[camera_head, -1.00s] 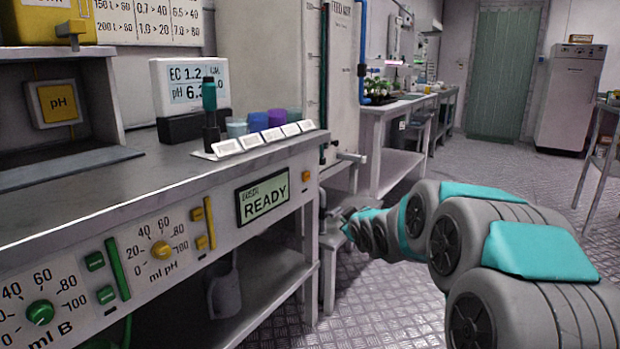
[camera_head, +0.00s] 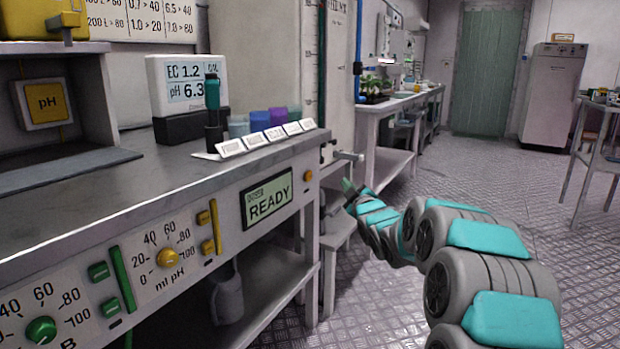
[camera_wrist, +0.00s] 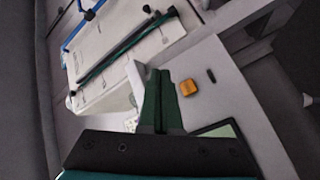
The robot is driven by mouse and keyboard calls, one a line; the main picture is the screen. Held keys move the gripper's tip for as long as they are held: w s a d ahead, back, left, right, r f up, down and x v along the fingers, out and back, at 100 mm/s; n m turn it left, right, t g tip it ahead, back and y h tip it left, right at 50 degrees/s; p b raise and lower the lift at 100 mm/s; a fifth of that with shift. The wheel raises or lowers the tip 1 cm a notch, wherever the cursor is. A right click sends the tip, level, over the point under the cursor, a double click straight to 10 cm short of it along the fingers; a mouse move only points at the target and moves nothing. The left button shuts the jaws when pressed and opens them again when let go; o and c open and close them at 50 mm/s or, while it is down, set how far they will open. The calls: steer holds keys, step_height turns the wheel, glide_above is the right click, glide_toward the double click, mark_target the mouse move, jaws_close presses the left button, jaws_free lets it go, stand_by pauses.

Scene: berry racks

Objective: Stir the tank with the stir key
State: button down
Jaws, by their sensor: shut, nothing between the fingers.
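The tank (camera_head: 338,75) is a tall pale vessel with a level scale, standing behind the right end of the bench; it is also in the wrist view (camera_wrist: 115,50). An orange-yellow key (camera_head: 308,176) sits on the bench front, right of the READY display (camera_head: 267,199). No label naming it the stir key is legible. In the wrist view the orange key (camera_wrist: 187,88) lies just right of my fingertips, with a small dark slot beside it. My gripper (camera_head: 348,188) is shut and empty, right of the bench end. It also shows in the wrist view (camera_wrist: 163,76), apart from the key.
The bench top (camera_head: 90,190) carries a meter (camera_head: 186,88), a teal-topped pen in a black holder (camera_head: 212,105), and several coloured cups behind white label cards. A small stool (camera_head: 337,232) stands below the bench's right end. Open floor (camera_head: 350,310) lies to the right.

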steer(key=w+a+b, duration=0.1)
steer(key=w+a, duration=0.4)
steer(key=a, duration=0.2)
stand_by(0.3)
steer(key=shift+w+a+f+b, duration=0.1)
steer(key=shift+b, duration=0.25)
stand_by(1.6)
steer(key=shift+w+a, duration=0.2)
steer(key=shift+a, duration=0.1)
steer(key=shift+w+a+b, duration=0.25)
steer(key=shift+a+b, duration=0.1)
steer(key=shift+b, duration=0.1)
stand_by(0.8)
steer(key=shift+d, duration=0.1)
steer(key=shift+s+d, duration=0.55)
steer(key=shift+d, duration=0.05)
steer(key=shift+d, duration=0.1)
steer(key=shift+s+d+p, duration=0.25)
steer(key=shift+s+d, duration=0.5)
steer(key=shift+d, duration=0.25)
steer(key=shift+s+d+p, duration=0.2)
steer(key=shift+s+d, duration=0.5)
steer(key=shift+d, duration=0.25)
